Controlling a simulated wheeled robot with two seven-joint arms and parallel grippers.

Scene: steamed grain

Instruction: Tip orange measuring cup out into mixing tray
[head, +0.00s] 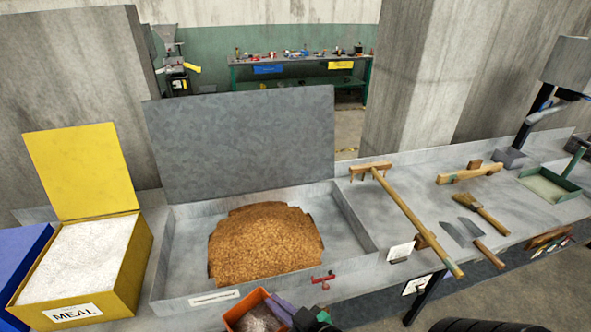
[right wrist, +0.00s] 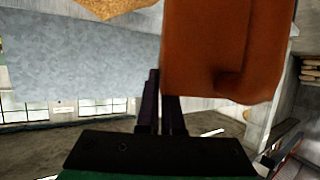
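The orange measuring cup (head: 236,312) is at the bottom middle of the head view, in front of the mixing tray's near wall, with grainy greyish-brown stuff inside. In the right wrist view the cup (right wrist: 225,55) fills the upper right. My right gripper (head: 281,309) has its purple fingers close together against the cup's right side; they also show in the wrist view (right wrist: 160,105). They look shut on the cup; the gripped part is hidden. The grey mixing tray (head: 352,241) holds a wide brown heap of grain (head: 265,240). My left gripper is out of view.
A yellow MEAL bin (head: 130,262) with white meal stands left of the tray, beside a blue bin (head: 20,258). A red clamp-like piece (head: 323,278) sits on the tray's front wall. A wooden rake (head: 415,220) and hand tools lie to the right.

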